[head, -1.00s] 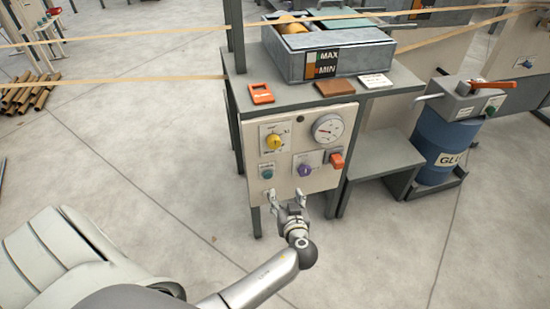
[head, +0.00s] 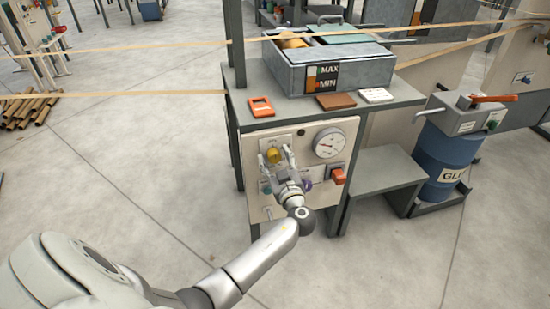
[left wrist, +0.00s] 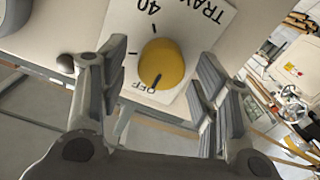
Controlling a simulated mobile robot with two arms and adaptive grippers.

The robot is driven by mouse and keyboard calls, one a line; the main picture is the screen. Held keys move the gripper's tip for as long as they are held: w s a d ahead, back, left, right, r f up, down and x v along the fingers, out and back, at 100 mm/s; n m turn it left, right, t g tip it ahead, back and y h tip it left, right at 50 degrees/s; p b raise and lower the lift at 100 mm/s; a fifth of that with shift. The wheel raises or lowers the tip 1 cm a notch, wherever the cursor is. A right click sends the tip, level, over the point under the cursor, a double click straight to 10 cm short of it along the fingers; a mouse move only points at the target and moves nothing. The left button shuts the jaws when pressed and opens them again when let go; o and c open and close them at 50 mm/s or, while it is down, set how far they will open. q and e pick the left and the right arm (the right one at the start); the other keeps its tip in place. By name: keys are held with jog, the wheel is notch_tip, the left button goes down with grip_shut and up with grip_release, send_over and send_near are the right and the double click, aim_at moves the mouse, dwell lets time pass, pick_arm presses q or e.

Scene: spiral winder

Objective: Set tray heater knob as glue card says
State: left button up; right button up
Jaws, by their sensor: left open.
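The yellow tray heater knob (head: 273,154) is on the upper left of the cream control panel (head: 322,186). In the left wrist view the knob (left wrist: 162,60) has a dark pointer line directed at OFF, with 40 the other readable mark. My left gripper (head: 276,157) is in front of the panel at the knob. In the left wrist view its open fingers (left wrist: 162,75) stand either side of the knob, with gaps on both sides. A white card (head: 376,95) lies on the bench top; its text is too small to read. My right gripper is not in view.
A round gauge (head: 329,143), a red switch (head: 338,176) and a purple knob (head: 307,185), partly hidden by my gripper, share the panel. The glue tray (head: 350,74) stands on the bench above. A blue drum (head: 440,160) stands at right. The floor in front is clear.

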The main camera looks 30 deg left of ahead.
pick_arm(q)
jog(key=shift+w+a, duration=0.35)
jog(key=shift+a, duration=0.05)
jog(key=shift+c, duration=0.2)
jog(key=c, duration=1)
